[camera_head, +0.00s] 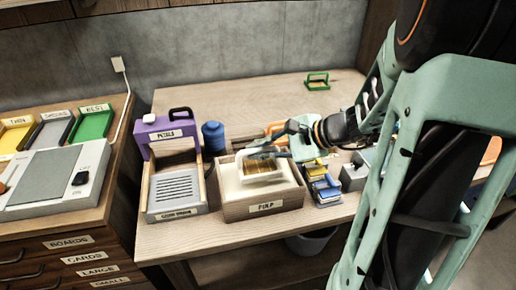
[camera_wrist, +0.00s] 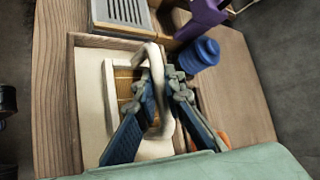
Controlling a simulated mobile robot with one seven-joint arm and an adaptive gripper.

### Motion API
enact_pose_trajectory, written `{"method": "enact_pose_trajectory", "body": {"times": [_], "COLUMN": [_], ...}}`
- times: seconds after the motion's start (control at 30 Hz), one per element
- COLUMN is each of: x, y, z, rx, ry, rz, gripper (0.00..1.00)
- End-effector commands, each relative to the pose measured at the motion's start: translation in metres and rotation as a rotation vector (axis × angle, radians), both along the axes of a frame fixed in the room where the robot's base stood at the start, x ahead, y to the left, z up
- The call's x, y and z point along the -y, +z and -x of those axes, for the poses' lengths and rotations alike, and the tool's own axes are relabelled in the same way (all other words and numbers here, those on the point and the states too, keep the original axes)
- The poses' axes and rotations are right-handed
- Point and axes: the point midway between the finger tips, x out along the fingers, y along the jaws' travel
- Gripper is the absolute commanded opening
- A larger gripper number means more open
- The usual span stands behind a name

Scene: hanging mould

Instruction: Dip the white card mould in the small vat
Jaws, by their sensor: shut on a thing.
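The white card mould (camera_head: 262,177) is a white-rimmed frame with a tan screen and a raised white handle. It is inside the outline of the wooden vat labelled PULP (camera_head: 233,211), over or in the pale pulp; its exact depth cannot be told. My gripper (camera_head: 268,154) reaches in from the right above the vat. In the wrist view, the blue fingers of my gripper (camera_wrist: 156,88) are shut on the handle of the mould (camera_wrist: 164,67). The vat (camera_wrist: 73,110) surrounds the mould in that view. The fingers hide part of the screen.
A purple-topped stand labelled PETALS (camera_head: 166,133) is left of the vat, with a blue jar (camera_head: 213,137) behind. Blue and yellow pieces (camera_head: 322,186) are close on the right. A green frame (camera_head: 317,80) is at the back. The back middle of the table is clear.

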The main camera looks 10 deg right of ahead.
Motion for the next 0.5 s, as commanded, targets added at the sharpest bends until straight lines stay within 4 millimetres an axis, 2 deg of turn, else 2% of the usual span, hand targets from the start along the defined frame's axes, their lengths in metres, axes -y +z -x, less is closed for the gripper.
{"method": "enact_pose_trajectory", "body": {"times": [0.03, 0.5], "x": [0.0, 0.0], "y": [-0.01, -0.052], "z": [0.0, 0.0], "rx": [0.0, 0.001], "ry": [0.0, 0.001], "rz": [0.0, 0.001], "gripper": [0.0, 0.0]}}
